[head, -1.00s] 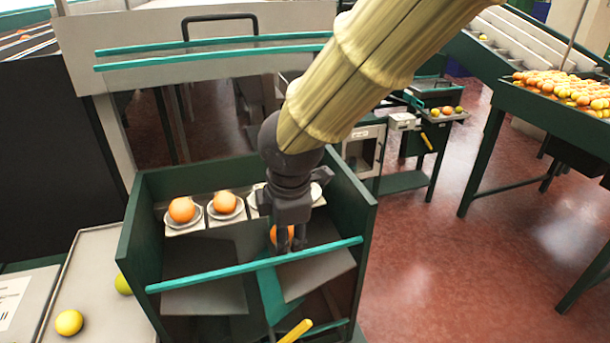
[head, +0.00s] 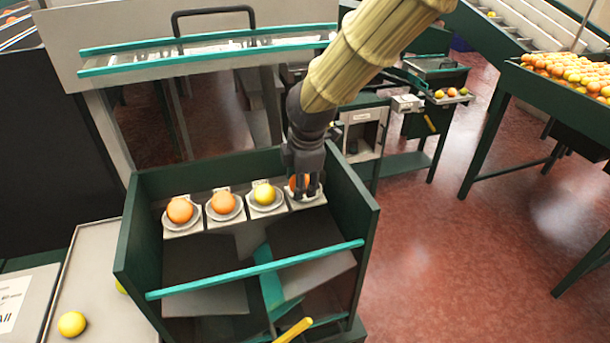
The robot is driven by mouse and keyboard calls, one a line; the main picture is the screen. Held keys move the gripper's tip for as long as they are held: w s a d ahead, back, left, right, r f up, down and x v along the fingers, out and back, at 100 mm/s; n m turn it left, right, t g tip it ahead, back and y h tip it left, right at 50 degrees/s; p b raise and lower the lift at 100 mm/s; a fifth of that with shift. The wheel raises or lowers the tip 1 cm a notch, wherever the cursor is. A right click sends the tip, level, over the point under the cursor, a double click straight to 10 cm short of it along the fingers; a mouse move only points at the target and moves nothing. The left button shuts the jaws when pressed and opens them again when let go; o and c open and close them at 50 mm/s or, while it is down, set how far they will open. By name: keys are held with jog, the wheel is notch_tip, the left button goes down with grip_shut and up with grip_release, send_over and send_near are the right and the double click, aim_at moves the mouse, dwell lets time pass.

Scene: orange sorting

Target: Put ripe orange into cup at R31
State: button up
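The ripe orange (head: 293,185) is in my gripper (head: 305,194), at the rightmost cup (head: 306,201) of a row inside the green bin. The fingers stand in front of the orange and hide part of it. My gripper seems shut on it. I cannot tell whether the orange touches the cup. No R31 label is readable.
The green bin (head: 364,215) has raised side walls and a teal bar (head: 255,270) across its front. Dark tilted flaps lie below the cups. A grey tray (head: 95,260) at left holds a yellow fruit (head: 72,324). A fruit-filled table stands at right.

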aim_at(306, 183)
jog(key=shift+w+d+r, duration=0.2)
jog(key=shift+w, duration=0.3)
jog(key=shift+w+d+f+p, duration=0.1)
jog(key=shift+w+f+p, duration=0.15)
jog(key=shift+w, duration=0.35)
jog(key=shift+w+d+f+p, duration=0.1)
jog(key=shift+w+f+p, duration=0.1)
jog(key=shift+w, duration=0.35)
jog(key=shift+w+r, duration=0.1)
jog(key=shift+w, duration=0.15)
jog(key=shift+s+f+p, duration=0.1)
jog(key=shift+f+p, duration=0.25)
jog(key=shift+p, duration=0.25)
notch_tip(306, 183, down, 2)
jog(key=shift+p, duration=0.45)
jog(key=shift+f, duration=0.45)
jog(key=shift+d, duration=0.1)
